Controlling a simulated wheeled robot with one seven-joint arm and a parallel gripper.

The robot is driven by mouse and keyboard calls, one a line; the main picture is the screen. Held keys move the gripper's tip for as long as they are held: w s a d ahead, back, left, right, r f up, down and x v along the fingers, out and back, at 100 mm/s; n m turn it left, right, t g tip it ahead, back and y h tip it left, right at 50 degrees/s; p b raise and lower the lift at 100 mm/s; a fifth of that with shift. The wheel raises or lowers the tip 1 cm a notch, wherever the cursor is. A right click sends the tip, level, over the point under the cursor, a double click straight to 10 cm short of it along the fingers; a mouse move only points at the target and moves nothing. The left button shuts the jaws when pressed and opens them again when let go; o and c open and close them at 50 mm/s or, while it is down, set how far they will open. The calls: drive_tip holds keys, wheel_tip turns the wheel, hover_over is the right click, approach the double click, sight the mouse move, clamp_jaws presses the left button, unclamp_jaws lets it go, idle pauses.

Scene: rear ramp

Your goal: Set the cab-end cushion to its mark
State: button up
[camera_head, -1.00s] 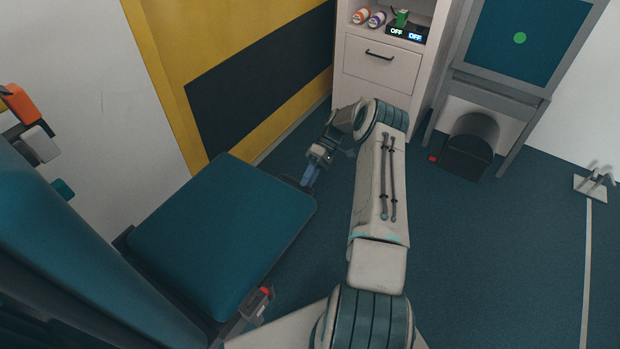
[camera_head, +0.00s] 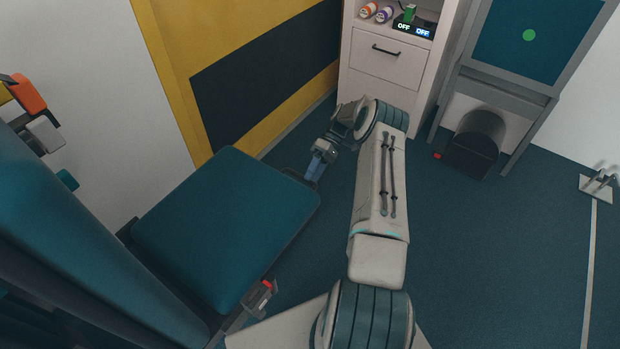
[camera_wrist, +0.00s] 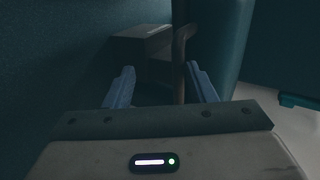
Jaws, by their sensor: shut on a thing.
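A teal padded seat cushion (camera_head: 225,225) lies flat on a dark frame at the lower left; I cannot tell whether it is the cab-end one. Another teal padded panel (camera_head: 540,30) with a green dot (camera_head: 529,35) stands in a grey frame at the upper right. My gripper (camera_head: 312,180) is low at the cushion's far right corner, its fingertips partly hidden there. The contact is dark and hard to see.
A white cabinet (camera_head: 388,75) with a drawer and small bottles stands beyond my arm. A dark rounded box (camera_head: 475,145) sits under the upright panel. A red-tipped catch (camera_head: 262,292) is at the cushion's near corner. Floor on the right (camera_head: 500,250) is clear.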

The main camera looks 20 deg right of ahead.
drive_tip(key=v, duration=0.6)
drive_tip(key=shift+s+d, duration=0.1)
idle(0.5)
